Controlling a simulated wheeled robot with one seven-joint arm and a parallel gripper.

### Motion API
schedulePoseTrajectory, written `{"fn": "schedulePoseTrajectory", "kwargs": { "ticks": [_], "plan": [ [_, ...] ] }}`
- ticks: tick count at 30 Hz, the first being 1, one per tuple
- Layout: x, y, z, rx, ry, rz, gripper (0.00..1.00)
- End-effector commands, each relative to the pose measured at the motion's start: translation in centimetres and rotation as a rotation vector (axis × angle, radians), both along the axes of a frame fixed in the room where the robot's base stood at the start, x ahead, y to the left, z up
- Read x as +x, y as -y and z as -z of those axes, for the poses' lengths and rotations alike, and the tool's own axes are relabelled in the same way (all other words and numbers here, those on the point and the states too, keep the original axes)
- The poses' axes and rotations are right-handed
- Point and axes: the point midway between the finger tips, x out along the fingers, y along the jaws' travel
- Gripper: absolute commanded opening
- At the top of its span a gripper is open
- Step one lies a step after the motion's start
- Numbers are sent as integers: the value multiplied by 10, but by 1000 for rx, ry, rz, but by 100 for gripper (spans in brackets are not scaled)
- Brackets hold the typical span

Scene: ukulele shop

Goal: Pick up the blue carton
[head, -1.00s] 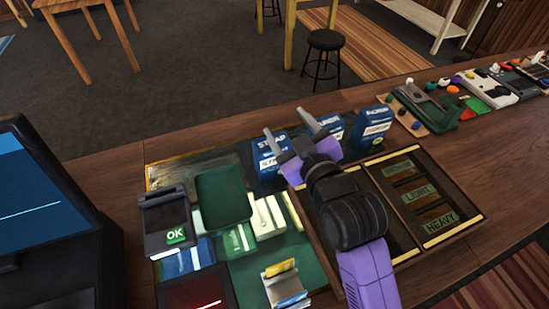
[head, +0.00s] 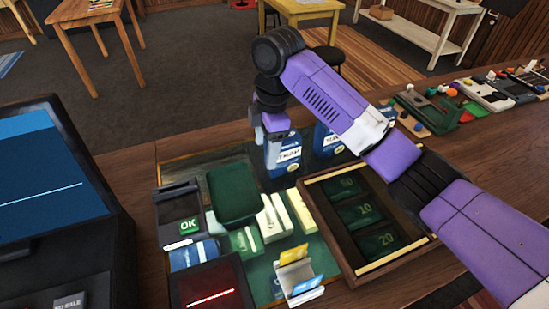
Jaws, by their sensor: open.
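Blue cartons with white labels stand upright in a row at the back of the counter mat. The leftmost blue carton (head: 284,157) is directly below my gripper (head: 271,140), which points down. My gripper is open, with its fingers at the carton's top and left side. I cannot tell whether they touch it. A second blue carton (head: 324,140) stands to the right, partly hidden by my arm. A third is almost wholly covered by my arm.
A dark green tray (head: 234,194), an OK card terminal (head: 181,218) and a card holder (head: 296,278) stand left and in front. A wooden compartment box (head: 314,217) lies in front of the cartons. A monitor (head: 45,200) fills the left edge.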

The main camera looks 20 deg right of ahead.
Motion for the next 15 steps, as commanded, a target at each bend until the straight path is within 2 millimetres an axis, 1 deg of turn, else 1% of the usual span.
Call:
{"fn": "schedulePoseTrajectory", "kwargs": {
  "ticks": [1, 6, 8, 11, 15],
  "plan": [
    [0, 7, -5, -21, -13, -12, 66],
    [-3, 20, -18, -80, -36, -69, 66],
    [-4, 23, -20, -92, -43, -81, 66],
    [-5, 25, -16, -100, -50, -90, 66],
    [-5, 25, -1, -101, -50, -89, 66]
  ]
}}
